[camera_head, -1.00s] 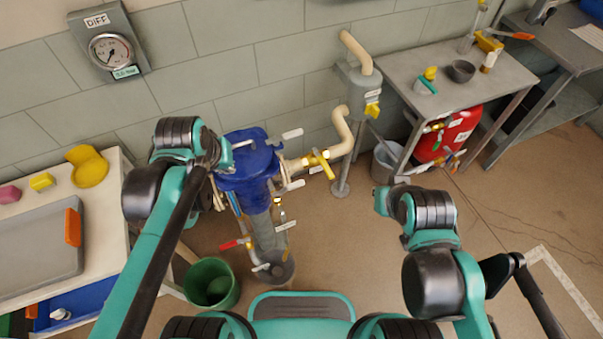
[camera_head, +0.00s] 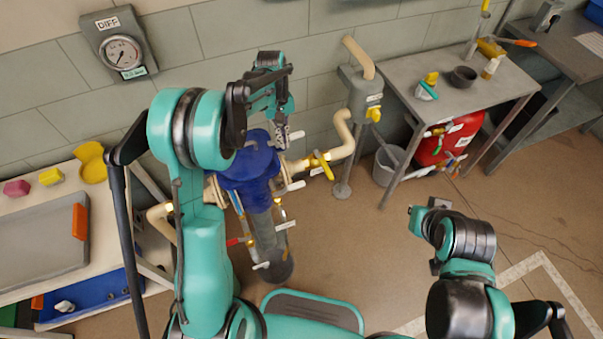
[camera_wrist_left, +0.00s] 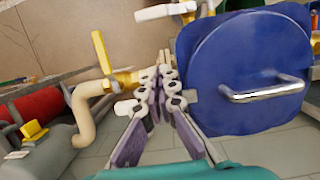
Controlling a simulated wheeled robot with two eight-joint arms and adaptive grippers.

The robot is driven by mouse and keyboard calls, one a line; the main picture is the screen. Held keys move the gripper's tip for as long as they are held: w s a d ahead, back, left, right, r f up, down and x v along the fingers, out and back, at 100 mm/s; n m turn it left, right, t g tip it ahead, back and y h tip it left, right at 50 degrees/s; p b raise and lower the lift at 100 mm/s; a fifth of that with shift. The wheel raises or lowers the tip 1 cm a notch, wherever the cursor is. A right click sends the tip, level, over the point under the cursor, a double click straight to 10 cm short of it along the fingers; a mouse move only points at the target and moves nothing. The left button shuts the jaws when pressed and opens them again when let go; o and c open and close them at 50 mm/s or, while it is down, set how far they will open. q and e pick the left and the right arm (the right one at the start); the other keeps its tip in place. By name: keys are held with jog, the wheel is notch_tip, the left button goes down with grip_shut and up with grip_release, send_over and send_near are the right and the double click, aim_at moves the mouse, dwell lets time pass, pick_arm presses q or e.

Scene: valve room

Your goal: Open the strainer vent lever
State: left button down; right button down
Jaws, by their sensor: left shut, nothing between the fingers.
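The strainer (camera_head: 250,168) is a blue-topped vessel below the wall. In the left wrist view its round blue lid (camera_wrist_left: 240,65) has a metal bar handle. My left gripper (camera_head: 283,143) points down at the lid's right edge in the head view. In the wrist view its fingers (camera_wrist_left: 167,78) are shut and empty, beside the lid. A white-handled lever (camera_head: 297,135) sits right by the fingertips in the head view; I cannot tell whether they touch. A white handle (camera_wrist_left: 127,107) shows left of the fingers in the wrist view. I cannot tell which lever is the vent.
A yellow-handled valve (camera_head: 322,165) sits on the cream pipe right of the strainer. More levers, one red (camera_head: 237,241), are lower down. A bench (camera_head: 455,95) with a red tank (camera_head: 450,140) beneath stands right. A worktop (camera_head: 20,255) is left. Floor is clear at right.

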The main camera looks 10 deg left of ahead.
aim_at(289, 189)
pick_arm(q)
jog(key=shift+w+d+f, duration=0.2)
jog(key=shift+f, duration=0.25)
jog(key=s+d+f+b, duration=0.3)
jog(key=s+f+b, duration=0.1)
jog(key=f, duration=0.5)
jog(key=shift+s+d+f+b, duration=0.3)
jog(key=shift+s+f, duration=0.05)
jog(key=shift+s, duration=0.3)
